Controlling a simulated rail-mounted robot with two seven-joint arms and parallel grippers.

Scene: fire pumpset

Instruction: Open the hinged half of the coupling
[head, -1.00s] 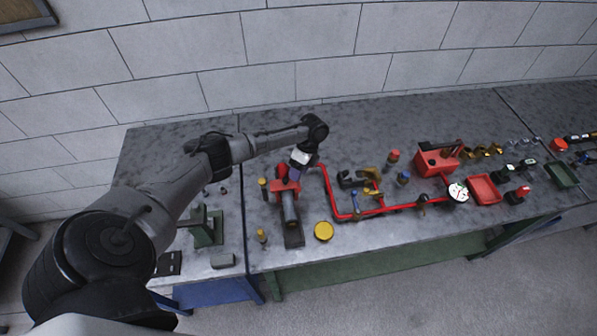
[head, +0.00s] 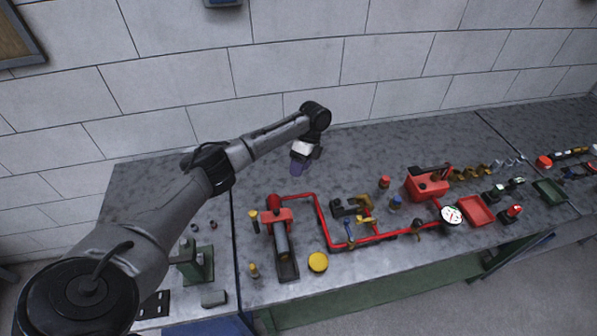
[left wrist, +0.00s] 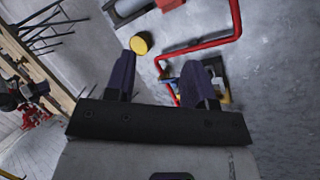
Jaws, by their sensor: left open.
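A dark clamp-like piece (head: 349,207), which looks like the coupling, lies beside brass and yellow parts, near the red pipe on the bench. Its hinged half cannot be made out at this size. My left gripper (head: 301,168) is above the bench, behind and left of this piece, pointing down and touching nothing. In the left wrist view its two dark fingers (left wrist: 160,70) are spread with nothing between them. The right finger partly hides the small blue and yellow parts by the pipe. My right gripper does not show.
The red pipe (head: 325,222) runs from a red-and-grey pump body (head: 281,240) toward a white gauge (head: 452,216). A yellow disc (head: 318,262), a red box (head: 426,187) and a red tray (head: 475,212) sit around it. The back strip of the bench is clear.

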